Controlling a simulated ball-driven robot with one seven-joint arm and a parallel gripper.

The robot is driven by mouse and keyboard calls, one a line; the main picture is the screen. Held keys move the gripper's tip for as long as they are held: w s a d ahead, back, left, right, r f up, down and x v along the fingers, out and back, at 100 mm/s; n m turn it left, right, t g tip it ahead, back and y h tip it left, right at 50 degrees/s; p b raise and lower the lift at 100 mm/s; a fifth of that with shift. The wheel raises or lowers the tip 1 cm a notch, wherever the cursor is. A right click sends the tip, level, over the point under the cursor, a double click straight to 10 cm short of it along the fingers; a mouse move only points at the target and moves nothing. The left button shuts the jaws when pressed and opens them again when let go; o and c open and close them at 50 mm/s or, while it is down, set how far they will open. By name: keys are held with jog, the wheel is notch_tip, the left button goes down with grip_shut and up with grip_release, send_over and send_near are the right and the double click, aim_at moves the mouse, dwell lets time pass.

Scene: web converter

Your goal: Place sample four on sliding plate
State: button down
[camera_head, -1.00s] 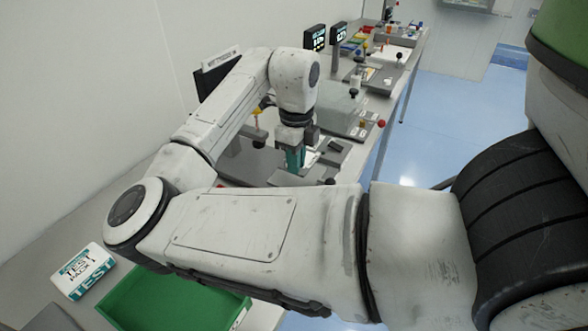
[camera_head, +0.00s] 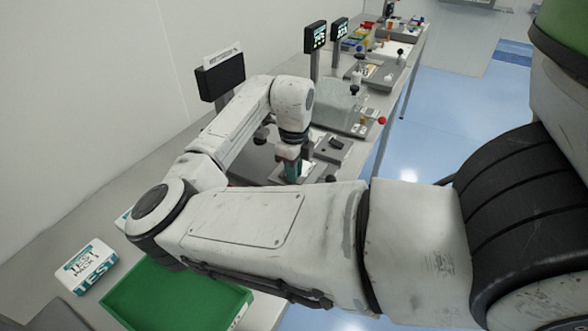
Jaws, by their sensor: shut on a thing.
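My gripper (camera_head: 289,155) points down over a grey station at the near end of the instrument row. It is shut on a teal sample (camera_head: 293,171), whose number I cannot read. A pale plate (camera_head: 307,169) lies directly below and around the sample, and may be the sliding plate. The sample's lower end is close to this plate, but I cannot tell whether they touch. My forearm hides the near part of the station.
A green tray (camera_head: 175,297) and a white and teal test pack (camera_head: 86,266) lie at the near left. A dark screen (camera_head: 220,76) stands behind my arm. A clear-covered instrument (camera_head: 345,110) with a red knob (camera_head: 382,120) stands beyond the station. More instruments line the bench.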

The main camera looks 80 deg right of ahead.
jog(key=c, duration=1.1)
grip_release()
notch_tip(320, 180, up, 12)
jog(key=shift+r+b, duration=0.1)
jog(key=shift+b, duration=0.3)
